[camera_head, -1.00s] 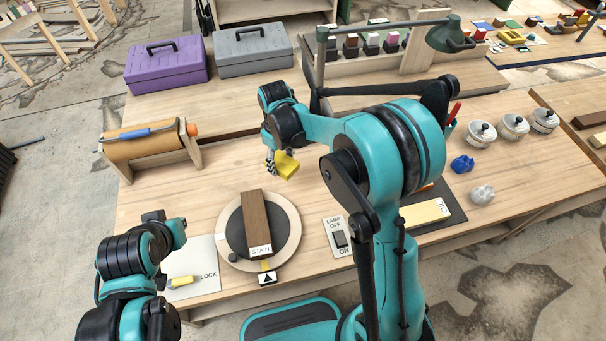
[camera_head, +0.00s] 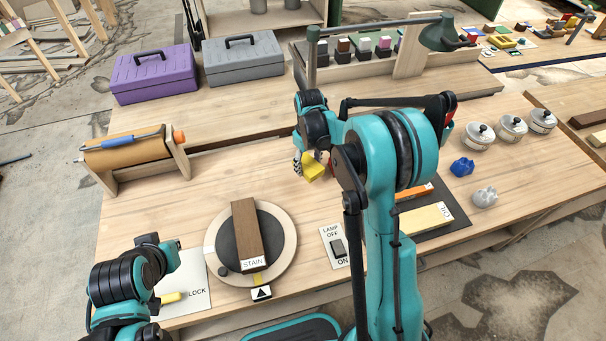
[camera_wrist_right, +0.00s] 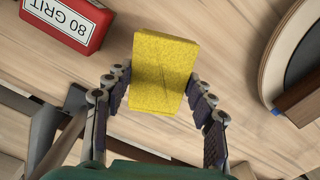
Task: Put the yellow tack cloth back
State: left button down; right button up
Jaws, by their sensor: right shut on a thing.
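The yellow tack cloth (camera_head: 313,168) is a small yellow block-like piece above the middle of the bench. My right gripper (camera_head: 304,166) is shut on it. In the right wrist view the cloth (camera_wrist_right: 163,72) sits between the two fingers (camera_wrist_right: 160,95), its far end reaching past them, with bare wood below. Part of my right arm covers the bench just right of the cloth. Of my left arm, only links show at the lower left of the head view; its fingers cannot be made out.
A red 80 GRIT block (camera_wrist_right: 65,22) lies near the cloth in the wrist view. A round turntable (camera_head: 286,252) bears a brown STAIN board (camera_head: 246,230). A paper roll holder (camera_head: 135,155), purple toolbox (camera_head: 153,75) and grey toolbox (camera_head: 243,60) stand left and behind. White pots (camera_head: 480,135) stand right.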

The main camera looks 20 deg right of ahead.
jog(key=shift+w+a+f, duration=0.55)
jog(key=shift+w+a, duration=0.05)
jog(key=shift+w, duration=0.1)
jog(key=shift+f, duration=0.25)
notch_tip(320, 180, down, 4)
jog(key=shift+w+r+b, duration=0.1)
jog(key=shift+r+b, duration=0.05)
jog(key=shift+b, duration=0.9)
jog(key=shift+r, duration=0.1)
jog(key=o, duration=0.8)
jog(key=shift+f, duration=0.2)
jog(key=o, duration=0.4)
